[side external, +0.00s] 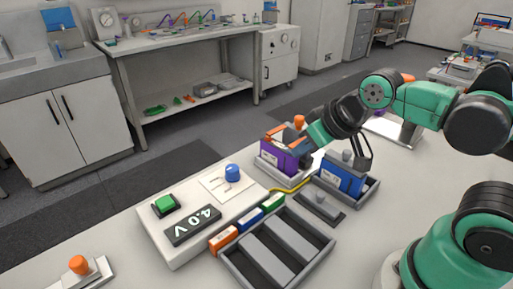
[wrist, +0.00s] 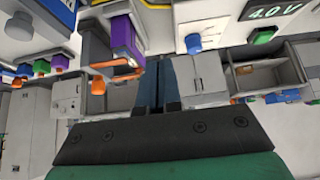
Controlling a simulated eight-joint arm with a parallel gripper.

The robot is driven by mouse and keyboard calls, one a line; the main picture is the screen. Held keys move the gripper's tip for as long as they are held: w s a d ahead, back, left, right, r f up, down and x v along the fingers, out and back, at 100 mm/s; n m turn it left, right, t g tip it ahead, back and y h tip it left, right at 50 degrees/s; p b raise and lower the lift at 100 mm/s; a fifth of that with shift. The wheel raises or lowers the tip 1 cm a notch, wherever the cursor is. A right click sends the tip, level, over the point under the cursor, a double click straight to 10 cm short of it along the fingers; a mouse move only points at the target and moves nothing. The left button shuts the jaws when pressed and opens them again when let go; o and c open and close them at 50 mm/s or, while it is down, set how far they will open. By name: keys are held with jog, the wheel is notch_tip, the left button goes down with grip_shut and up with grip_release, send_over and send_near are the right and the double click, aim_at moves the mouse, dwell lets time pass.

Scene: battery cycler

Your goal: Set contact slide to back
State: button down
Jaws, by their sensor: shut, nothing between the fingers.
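I cannot tell for sure which part is the contact slide. One candidate is a grey knob on a dark flat plate (side external: 320,203), beside the battery trays. A purple battery (side external: 280,157) sits in a grey tray, with orange parts at its top and an orange knob (side external: 299,121) behind it. A blue battery (side external: 343,176) stands in another grey tray to the right. My gripper (side external: 303,158) is shut and empty, close beside the purple battery. In the wrist view its fingers (wrist: 169,82) are together, just right of the purple and orange block (wrist: 122,42). Contact cannot be told.
A white cycler box with a 4.0V display (side external: 192,226), green button (side external: 164,204) and blue knob (side external: 232,172) stands to the left. A yellow cable (side external: 292,187) runs toward the batteries. An empty two-slot tray (side external: 277,250) lies in front. An orange knob (side external: 78,265) stands front left.

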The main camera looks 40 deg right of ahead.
jog(key=c, duration=1.5)
grip_release()
jog(key=o, duration=0.7)
jog(key=shift+w+d+r, duration=0.2)
jog(key=shift+w+r, duration=0.05)
jog(key=shift+o, duration=1.1)
jog(key=w+d+r+m+g, duration=0.3)
jog(key=w+d+m, duration=0.1)
jog(key=w+d, duration=0.1)
jog(key=shift+w+g+h, duration=0.25)
jog(key=shift+g+h, duration=0.05)
jog(key=m+g, duration=0.3)
jog(key=m, duration=0.2)
send_over(300, 117)
jog(key=shift+a+f, duration=0.15)
jog(key=shift+f, duration=0.35)
jog(key=shift+d+f+g, duration=0.15)
jog(key=shift+d+g, duration=0.05)
jog(key=shift+g, duration=0.1)
jog(key=shift+f, duration=2.8)
